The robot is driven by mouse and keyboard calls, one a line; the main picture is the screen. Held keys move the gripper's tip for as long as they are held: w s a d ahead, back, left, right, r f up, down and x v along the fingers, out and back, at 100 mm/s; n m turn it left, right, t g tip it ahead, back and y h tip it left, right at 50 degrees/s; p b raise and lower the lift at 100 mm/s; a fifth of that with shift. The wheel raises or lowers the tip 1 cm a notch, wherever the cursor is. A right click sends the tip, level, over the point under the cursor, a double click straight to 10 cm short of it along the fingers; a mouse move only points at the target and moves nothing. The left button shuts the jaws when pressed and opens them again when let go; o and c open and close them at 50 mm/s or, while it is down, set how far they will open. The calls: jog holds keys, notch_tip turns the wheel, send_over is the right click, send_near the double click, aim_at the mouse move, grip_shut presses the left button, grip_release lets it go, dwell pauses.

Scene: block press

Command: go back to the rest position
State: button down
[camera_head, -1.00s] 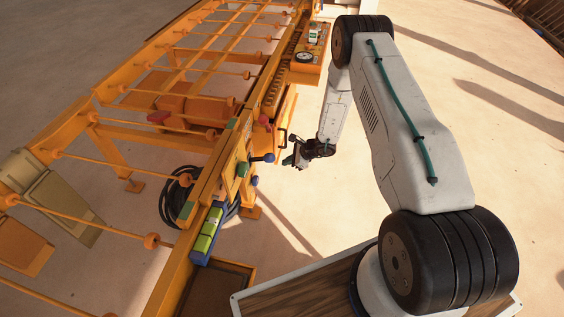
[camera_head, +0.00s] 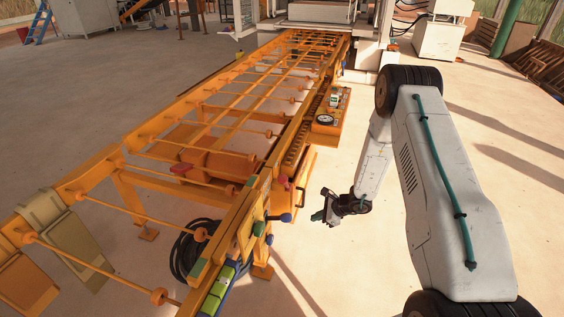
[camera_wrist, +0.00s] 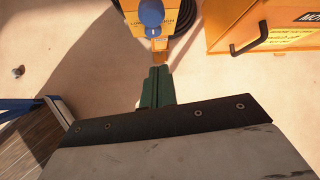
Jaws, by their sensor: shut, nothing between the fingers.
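My gripper (camera_head: 320,217) hangs in free air to the right of the orange conveyor frame (camera_head: 136,203), at the end of my bent white arm. In the wrist view its green fingers (camera_wrist: 156,88) are together with nothing between them. A blue knob (camera_head: 286,218) on the frame's side is just left of the gripper, with a gap between them. A blue knob also shows at the top of the wrist view (camera_wrist: 151,13), beyond the fingertips.
A control box with a round gauge (camera_head: 325,119) is on the frame's right side. Black cable coils (camera_head: 187,252) lie under the frame. A yellow box with a black handle (camera_wrist: 262,38) is right of the fingers. Open floor lies right of the frame.

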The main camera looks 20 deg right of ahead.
jog(key=shift+a, duration=0.1)
jog(key=s+a+r+n+g, duration=0.3)
jog(key=s+r+n, duration=0.25)
jog(key=r, duration=0.45)
jog(key=s+a+r+n+g+y, duration=0.1)
jog(key=s+a+r+n+g, duration=0.2)
jog(key=s+r, duration=0.45)
jog(key=s+a+r+n+g, duration=0.2)
jog(key=s+a+r+n, duration=0.3)
jog(key=r, duration=0.6)
jog(key=s+d+r+n+t+h, duration=0.2)
jog(key=s+r+n+h, duration=0.1)
jog(key=s+r, duration=0.7)
jog(key=s+d+r+n+t+h, duration=0.2)
jog(key=s+r+n+h, duration=0.2)
jog(key=s+r, duration=0.6)
jog(key=shift+s+d+r+n+h, duration=0.3)
jog(key=shift+r+n, duration=0.45)
jog(key=shift+n, duration=0.5)
